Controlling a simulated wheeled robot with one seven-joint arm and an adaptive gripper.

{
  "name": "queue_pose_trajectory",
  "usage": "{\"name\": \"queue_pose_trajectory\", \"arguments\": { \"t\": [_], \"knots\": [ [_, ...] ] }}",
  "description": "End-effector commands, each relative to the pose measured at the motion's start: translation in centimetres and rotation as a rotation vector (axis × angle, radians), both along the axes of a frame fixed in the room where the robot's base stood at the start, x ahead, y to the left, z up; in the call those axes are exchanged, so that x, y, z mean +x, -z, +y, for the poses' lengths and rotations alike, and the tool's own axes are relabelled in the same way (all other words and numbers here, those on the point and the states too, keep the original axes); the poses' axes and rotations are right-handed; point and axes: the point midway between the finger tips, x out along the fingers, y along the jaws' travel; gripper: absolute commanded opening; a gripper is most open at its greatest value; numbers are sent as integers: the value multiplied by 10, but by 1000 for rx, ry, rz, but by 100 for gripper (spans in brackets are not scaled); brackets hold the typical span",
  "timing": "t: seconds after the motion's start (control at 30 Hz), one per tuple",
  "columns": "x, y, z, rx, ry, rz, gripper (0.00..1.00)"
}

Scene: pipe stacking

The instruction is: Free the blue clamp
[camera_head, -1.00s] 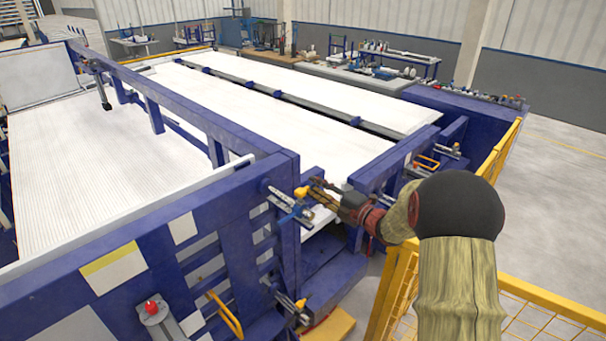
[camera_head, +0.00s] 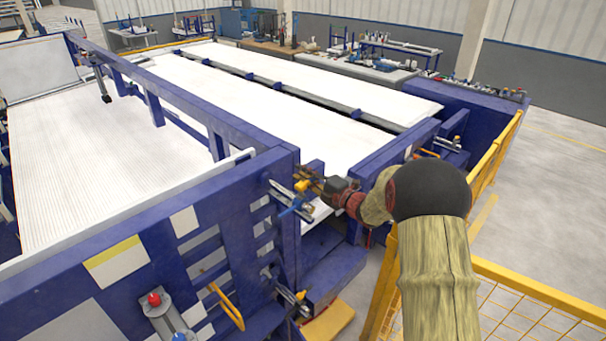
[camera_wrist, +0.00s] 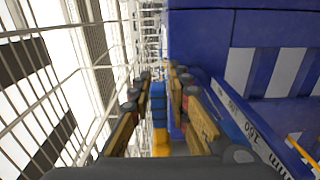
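The blue clamp (camera_head: 291,207) sits at the end of the blue frame, near its upper corner, with a blue handle and a yellow part beside it. My gripper (camera_head: 312,183) is right at this clamp, coming from the right. In the wrist view a blue bar with a yellow lower part (camera_wrist: 158,105) stands between the two fingers of my gripper (camera_wrist: 161,82). The fingers are apart, one on each side of the bar, and narrow gaps seem to show. Whether a finger touches it is hard to tell. My arm hides part of the area right of the clamp.
A second clamp with a yellow tip (camera_head: 300,296) is lower on the blue frame (camera_head: 240,200). A red button (camera_head: 153,298) is at the lower left. A yellow fence (camera_head: 540,294) stands close to my arm. White pipe stacks (camera_head: 260,105) lie behind. Open floor (camera_head: 565,170) is at the right.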

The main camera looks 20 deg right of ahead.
Motion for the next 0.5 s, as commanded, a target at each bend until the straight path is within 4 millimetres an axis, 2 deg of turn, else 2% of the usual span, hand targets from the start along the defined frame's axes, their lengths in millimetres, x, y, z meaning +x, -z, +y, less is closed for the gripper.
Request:
{"name": "queue_pose_trajectory", "arguments": {
  "t": [0.27,0.5],
  "knots": [
    [0,0,0,0,0,0,0],
    [0,0,0,0,0,0,0]
  ]
}}
